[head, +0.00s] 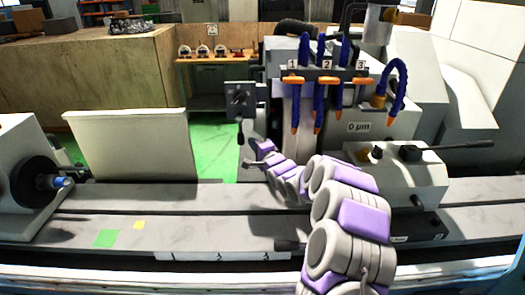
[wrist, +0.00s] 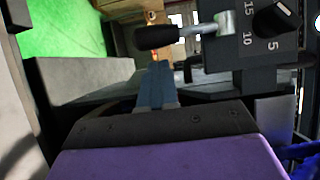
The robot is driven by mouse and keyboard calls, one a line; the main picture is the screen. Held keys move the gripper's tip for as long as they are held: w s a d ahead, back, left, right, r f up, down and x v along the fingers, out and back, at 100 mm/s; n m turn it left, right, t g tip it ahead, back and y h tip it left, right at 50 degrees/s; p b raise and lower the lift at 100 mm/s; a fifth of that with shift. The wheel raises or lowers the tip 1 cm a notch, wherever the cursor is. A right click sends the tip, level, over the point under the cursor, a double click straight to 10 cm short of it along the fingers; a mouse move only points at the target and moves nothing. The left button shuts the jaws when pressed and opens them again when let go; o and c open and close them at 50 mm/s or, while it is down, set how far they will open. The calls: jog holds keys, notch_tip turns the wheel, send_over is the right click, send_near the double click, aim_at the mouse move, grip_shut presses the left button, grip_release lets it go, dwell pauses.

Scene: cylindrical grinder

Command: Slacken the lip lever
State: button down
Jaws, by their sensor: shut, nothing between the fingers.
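A lever with a black grip (wrist: 160,36) and a bright metal hub (wrist: 225,24) shows in the wrist view, beside a dark plate (wrist: 250,48) with a dial marked 5, 10, 15. No label names it as the lip lever. My gripper (wrist: 160,68) is shut and empty, its fingertips a little below the black grip in that picture and seemingly apart from it. In the head view my gripper (head: 249,135) is just below the dark dial box (head: 240,100); the lever cannot be made out clearly there.
Coolant hoses with orange nozzles (head: 320,92) hang right of the dial box. A long black lever (head: 455,147) sticks out of the white housing (head: 405,180) on the right. A pale upright panel (head: 130,148) stands left on the grey machine bed (head: 180,215).

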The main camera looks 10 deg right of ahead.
aim_at(240, 141)
jog(key=shift+w+a, duration=0.4)
jog(key=shift+a, duration=0.45)
jog(key=shift+a+f+m+p, duration=0.15)
jog(key=shift+a+m+p, duration=0.15)
jog(key=shift+m+p, duration=0.3)
jog(key=shift+w+a+m+t+p, duration=0.1)
jog(key=shift+a+m+t+p, duration=0.2)
jog(key=shift+p, duration=0.25)
jog(key=shift+w+a+f+m+t+p, duration=0.1)
jog(key=shift+a+f+m+t+p, duration=0.1)
jog(key=shift+a+m+t+p, duration=0.3)
jog(key=w+a+r+m+t+h+b, duration=0.1)
jog(key=a+r+m+t+h+b, duration=0.1)
jog(key=a+m+b, duration=0.3)
jog(key=shift+w+a+m+t+h+b, duration=0.15)
jog(key=shift+a+m+t+h+b, duration=0.45)
jog(key=shift+m, duration=1.8)
jog(key=shift+a, duration=0.25)
